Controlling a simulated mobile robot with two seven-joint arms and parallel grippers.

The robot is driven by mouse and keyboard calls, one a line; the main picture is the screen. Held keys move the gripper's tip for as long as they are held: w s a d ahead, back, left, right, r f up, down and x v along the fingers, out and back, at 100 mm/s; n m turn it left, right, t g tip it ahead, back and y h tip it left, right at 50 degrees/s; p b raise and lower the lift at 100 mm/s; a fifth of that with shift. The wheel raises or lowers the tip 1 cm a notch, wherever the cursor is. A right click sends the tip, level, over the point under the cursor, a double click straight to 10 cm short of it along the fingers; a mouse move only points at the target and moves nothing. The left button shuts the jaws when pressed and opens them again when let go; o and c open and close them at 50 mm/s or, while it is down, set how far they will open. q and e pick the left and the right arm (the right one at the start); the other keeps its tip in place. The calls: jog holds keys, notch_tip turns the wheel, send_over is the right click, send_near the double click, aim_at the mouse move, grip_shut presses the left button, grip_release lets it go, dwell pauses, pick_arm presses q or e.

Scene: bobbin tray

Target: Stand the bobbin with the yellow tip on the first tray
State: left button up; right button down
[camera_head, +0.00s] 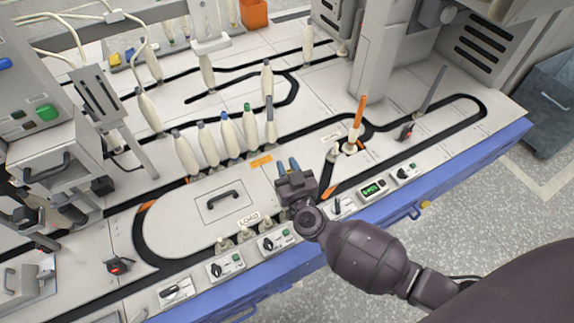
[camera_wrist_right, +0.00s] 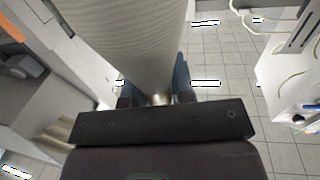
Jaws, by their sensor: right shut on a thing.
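In the right wrist view the gripper (camera_wrist_right: 158,98) is shut on a pale, ribbed bobbin (camera_wrist_right: 145,45). Its narrow end is between the fingers, and the wide body runs out of the top of the picture. Its tip is out of view there, and I cannot make out this bobbin in the head view. I see no yellow tip. Several small peg trays (camera_head: 243,232) stand by the LOAD label; I cannot tell which is first.
A row of pale bobbins, including a blue-tipped one (camera_head: 229,137) and a green-tipped one (camera_head: 250,130), stands behind the gripper. An orange tube (camera_head: 359,118) and a grey tube (camera_head: 433,88) stand to the right. The plate with a black handle (camera_head: 222,199) is clear.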

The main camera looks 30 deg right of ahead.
pick_arm(q)
jog(key=shift+f, duration=0.1)
pick_arm(e)
jog(key=shift+f, duration=0.15)
jog(key=c, duration=1.3)
grip_release()
jog(key=shift+o, duration=0.2)
